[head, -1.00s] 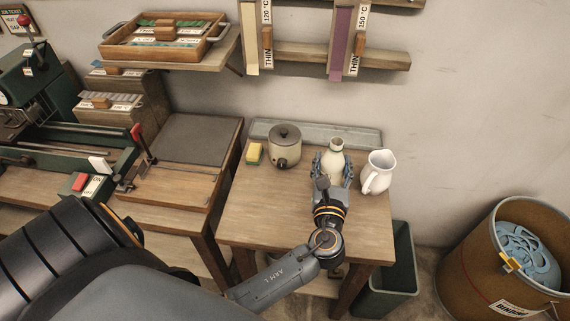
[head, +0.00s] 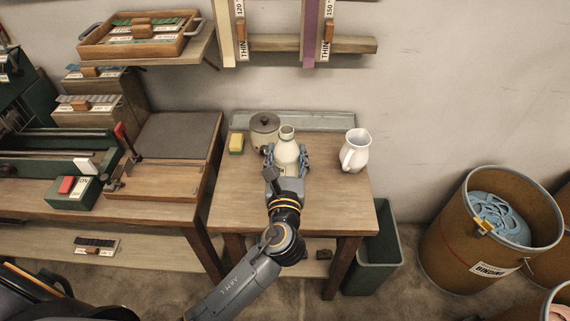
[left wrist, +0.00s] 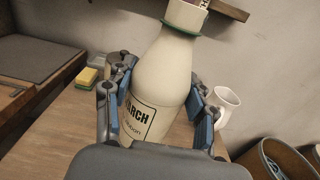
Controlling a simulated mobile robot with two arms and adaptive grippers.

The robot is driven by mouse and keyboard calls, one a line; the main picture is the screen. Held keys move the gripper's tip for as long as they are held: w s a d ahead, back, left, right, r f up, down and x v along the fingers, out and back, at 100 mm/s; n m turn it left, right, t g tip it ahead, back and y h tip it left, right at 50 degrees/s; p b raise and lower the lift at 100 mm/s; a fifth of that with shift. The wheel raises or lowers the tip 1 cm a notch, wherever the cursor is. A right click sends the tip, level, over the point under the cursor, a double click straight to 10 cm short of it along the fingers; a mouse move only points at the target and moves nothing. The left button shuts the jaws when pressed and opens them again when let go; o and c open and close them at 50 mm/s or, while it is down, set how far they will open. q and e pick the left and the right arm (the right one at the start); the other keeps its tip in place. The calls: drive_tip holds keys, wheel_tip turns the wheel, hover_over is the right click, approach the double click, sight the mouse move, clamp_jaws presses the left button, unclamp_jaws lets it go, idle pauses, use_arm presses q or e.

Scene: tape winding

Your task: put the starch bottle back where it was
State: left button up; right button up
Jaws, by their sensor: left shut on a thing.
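The starch bottle (head: 286,149) is cream with a green ring at its neck. My left gripper (head: 287,160) is shut on its body, one finger on each side, above the small wooden table (head: 335,202). In the left wrist view the bottle (left wrist: 165,75) leans in the picture between the fingers, and part of its black-lettered label shows. The bottle's base is hidden, so I cannot tell whether it touches the table. In the head view the bottle partly covers the lidded pot (head: 262,126). My right gripper is not in view.
A white jug (head: 355,151) stands right of the bottle, with bare tabletop between them. A yellow-green sponge (head: 236,143) lies left of the pot. A grey tray (head: 320,121) runs along the table's back. A green bin (head: 379,255) stands right of the table.

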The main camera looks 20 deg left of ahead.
use_arm(q)
drive_tip(key=w+a+f+b, duration=0.1)
drive_tip(key=w+f, duration=0.4)
drive_tip(key=f, duration=0.4)
drive_tip(key=shift+a+b, duration=0.35)
drive_tip(key=shift+b, duration=0.05)
drive_tip(key=shift+w+f, duration=0.1)
drive_tip(key=shift+f, duration=0.05)
drive_tip(key=shift+f, duration=0.15)
drive_tip(key=o, duration=1.4)
drive_tip(key=v, duration=0.4)
drive_tip(key=b+v, duration=0.1)
drive_tip(key=v, duration=0.7)
drive_tip(key=shift+r, duration=0.25)
